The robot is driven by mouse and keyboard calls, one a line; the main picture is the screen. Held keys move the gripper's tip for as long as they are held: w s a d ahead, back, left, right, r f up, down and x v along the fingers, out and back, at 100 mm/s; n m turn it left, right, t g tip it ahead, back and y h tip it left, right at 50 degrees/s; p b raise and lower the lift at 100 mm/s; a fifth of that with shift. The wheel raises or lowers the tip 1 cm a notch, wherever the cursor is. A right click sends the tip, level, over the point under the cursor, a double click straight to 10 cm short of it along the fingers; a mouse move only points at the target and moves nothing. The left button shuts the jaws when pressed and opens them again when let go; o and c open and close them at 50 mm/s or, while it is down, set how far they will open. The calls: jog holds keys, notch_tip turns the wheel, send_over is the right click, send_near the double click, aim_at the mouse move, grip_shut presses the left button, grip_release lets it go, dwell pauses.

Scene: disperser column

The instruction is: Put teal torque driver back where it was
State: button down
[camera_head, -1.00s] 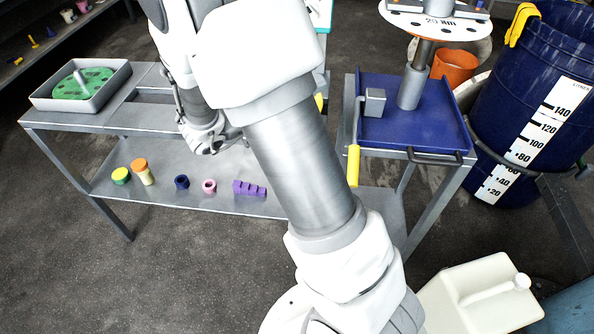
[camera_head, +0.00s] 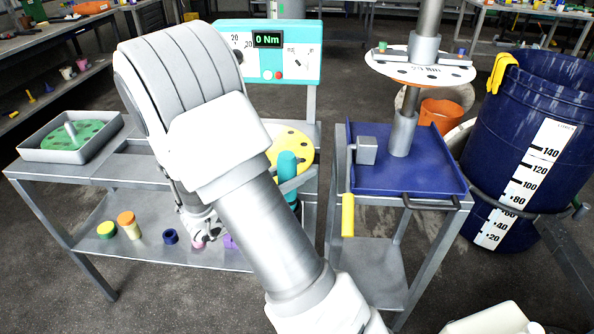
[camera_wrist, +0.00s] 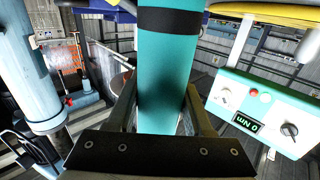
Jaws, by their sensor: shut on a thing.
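The teal torque driver (camera_wrist: 168,75) stands large in the middle of the wrist view, with a black band near the top of the picture. My gripper (camera_wrist: 163,112) is shut on it, one finger on each side. In the head view the teal driver (camera_head: 288,166) shows beside a yellow disc with holes (camera_head: 296,142). A grey bar, likely a finger, crosses the driver there; my arm hides most of the gripper. Whether the driver touches the disc cannot be told.
A teal-framed tester (camera_head: 268,52) reading 0 Nm stands behind; its panel also shows in the wrist view (camera_wrist: 265,110). A yellow-handled lever (camera_head: 348,215) hangs in front. A blue barrel (camera_head: 530,120) stands right.

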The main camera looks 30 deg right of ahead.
jog(key=shift+f, duration=0.1)
jog(key=shift+c, duration=1.5)
grip_release()
